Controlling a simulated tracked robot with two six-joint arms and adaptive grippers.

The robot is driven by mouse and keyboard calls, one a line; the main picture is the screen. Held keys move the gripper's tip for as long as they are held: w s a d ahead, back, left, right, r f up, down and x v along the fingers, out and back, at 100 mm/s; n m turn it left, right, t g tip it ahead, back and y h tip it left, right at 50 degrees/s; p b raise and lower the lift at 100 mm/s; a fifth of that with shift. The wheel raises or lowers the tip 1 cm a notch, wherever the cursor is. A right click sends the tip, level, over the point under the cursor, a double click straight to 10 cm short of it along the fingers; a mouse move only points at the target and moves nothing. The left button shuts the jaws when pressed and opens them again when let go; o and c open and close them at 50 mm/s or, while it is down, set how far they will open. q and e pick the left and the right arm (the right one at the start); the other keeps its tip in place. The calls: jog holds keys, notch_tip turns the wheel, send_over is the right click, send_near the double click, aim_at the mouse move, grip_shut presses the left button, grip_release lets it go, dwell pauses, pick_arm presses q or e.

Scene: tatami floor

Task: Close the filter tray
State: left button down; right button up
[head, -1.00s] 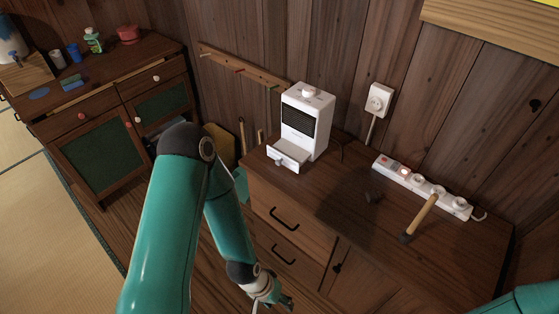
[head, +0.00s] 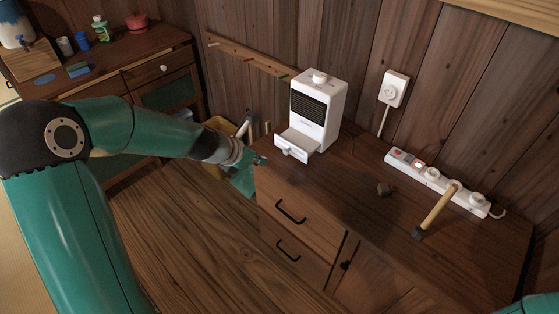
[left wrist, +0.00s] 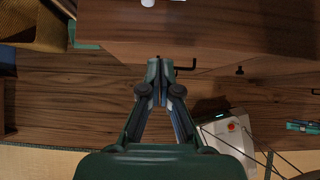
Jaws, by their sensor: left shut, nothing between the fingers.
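The white appliance (head: 318,105) stands upright on the dark wooden cabinet, near its left end. Its filter tray (head: 297,146) sticks out of the lower front, pulled open, with a small knob on its face. My left gripper (head: 258,160) is shut and empty, just left of the tray and apart from it, by the cabinet's left edge. In the left wrist view its closed fingertips (left wrist: 160,68) show in front of the cabinet, and a small white part (left wrist: 148,3) is cut off at the top edge. My right gripper is out of view.
The cabinet top (head: 350,170) also holds a wooden-handled tool (head: 436,208), a small dark block (head: 384,189) and a white power strip (head: 440,183). A wall outlet (head: 393,88) is behind. A yellowish bin (head: 217,130) stands left of the cabinet.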

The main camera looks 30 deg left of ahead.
pick_arm(q)
jog(key=shift+t, duration=0.3)
jog(key=x, duration=0.3)
jog(key=w+a+r+b+x, duration=0.1)
jog(key=x, duration=0.7)
jog(key=shift+w+a+r, duration=0.15)
jog(key=shift+w+r, duration=0.05)
jog(key=shift+w, duration=0.15)
jog(key=shift+w+f, duration=0.1)
jog(key=shift+w, duration=0.4)
jog(key=shift+w+f, duration=0.1)
jog(key=shift+w, duration=0.05)
